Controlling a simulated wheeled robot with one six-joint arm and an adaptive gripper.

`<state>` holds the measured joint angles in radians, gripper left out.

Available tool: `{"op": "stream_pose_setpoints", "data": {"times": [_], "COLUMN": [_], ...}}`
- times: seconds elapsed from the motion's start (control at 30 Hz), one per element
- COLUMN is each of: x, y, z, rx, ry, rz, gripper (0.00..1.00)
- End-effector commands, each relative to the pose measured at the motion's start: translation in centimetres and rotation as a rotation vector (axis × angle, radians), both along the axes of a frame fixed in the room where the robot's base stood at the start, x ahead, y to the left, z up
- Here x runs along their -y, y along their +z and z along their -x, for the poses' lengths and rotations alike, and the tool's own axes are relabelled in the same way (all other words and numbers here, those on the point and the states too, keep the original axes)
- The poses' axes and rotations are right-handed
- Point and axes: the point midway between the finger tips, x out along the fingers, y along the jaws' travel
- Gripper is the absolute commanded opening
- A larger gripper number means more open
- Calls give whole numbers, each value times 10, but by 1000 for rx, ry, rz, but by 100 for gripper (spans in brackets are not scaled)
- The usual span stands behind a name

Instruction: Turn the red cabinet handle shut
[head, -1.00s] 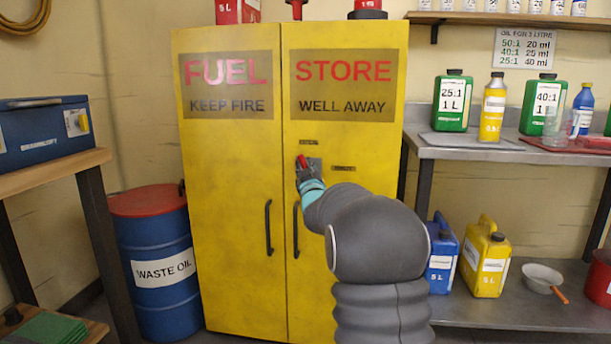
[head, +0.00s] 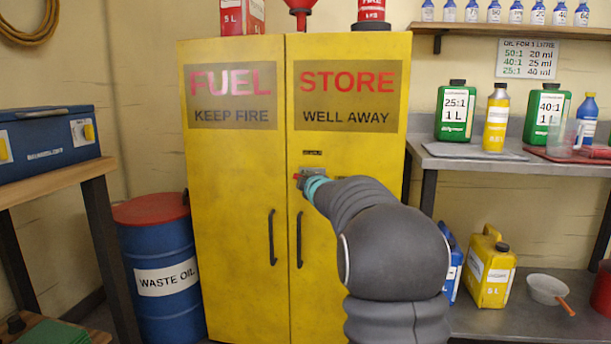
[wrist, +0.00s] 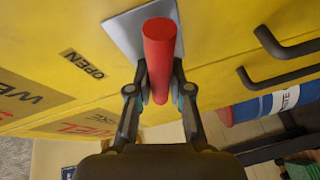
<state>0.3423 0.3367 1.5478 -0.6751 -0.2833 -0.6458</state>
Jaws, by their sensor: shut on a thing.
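The red handle (wrist: 163,55) sits on a light metal plate (wrist: 122,30) on the right door of the yellow cabinet (head: 235,190). My gripper (wrist: 160,80) is shut on the handle, with one finger on each side of it in the wrist view. In the head view only a small red bit of the handle (head: 296,177) shows beside my gripper (head: 308,182); my arm hides much of that area. A label reading OPEN (wrist: 83,63) is on the door, apart from the handle; it shows above the handle in the head view (head: 312,153).
Two dark door pulls (head: 272,238) hang below the handle. A blue waste oil drum (head: 165,285) stands left of the cabinet. A bench (head: 470,166) with bottles is on the right, with a yellow can (head: 488,268) on its lower shelf.

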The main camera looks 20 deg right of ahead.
Motion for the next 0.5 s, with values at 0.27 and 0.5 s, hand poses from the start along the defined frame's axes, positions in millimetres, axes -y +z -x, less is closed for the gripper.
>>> {"op": "stream_pose_setpoints", "data": {"times": [0.27,0.5], "x": [-1,-1], "y": [-2,-4], "z": [-1,-1], "rx": [-93,-131], "ry": [1,0], "rz": [133,188], "gripper": [0,0]}}
